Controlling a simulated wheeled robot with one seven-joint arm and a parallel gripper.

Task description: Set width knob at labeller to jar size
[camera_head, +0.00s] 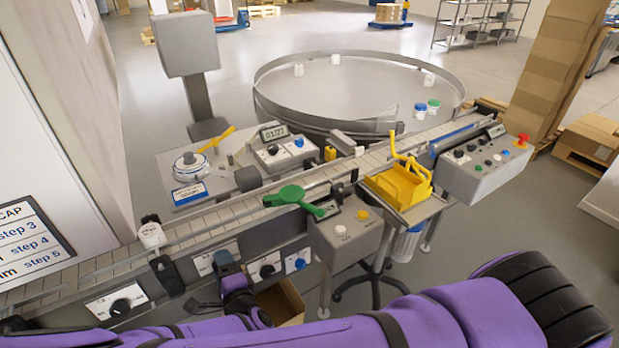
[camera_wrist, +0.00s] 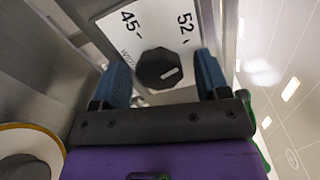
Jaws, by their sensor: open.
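The width knob (camera_wrist: 158,68) is black with a short white pointer line, on a white plate (camera_wrist: 176,40) marked 45 and 52, with a partly hidden word. In the wrist view the pointer lies toward the right, towards neither number's middle. My gripper (camera_wrist: 161,62) is open, its two blue fingers on either side of the knob; whether they touch it I cannot tell. In the head view my gripper (camera_head: 226,263) is at the labeller's front panel and hides the knob, leaving part of its white plate (camera_head: 203,264) visible. A white jar (camera_head: 150,235) stands on the conveyor at left.
Other panel knobs are a black one (camera_head: 266,270) and a blue one (camera_head: 298,261) to the right, and a large black one (camera_head: 122,307) to the left. A grey control box (camera_head: 345,235) and yellow tray (camera_head: 397,187) stand farther right. An open carton (camera_head: 281,303) is below.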

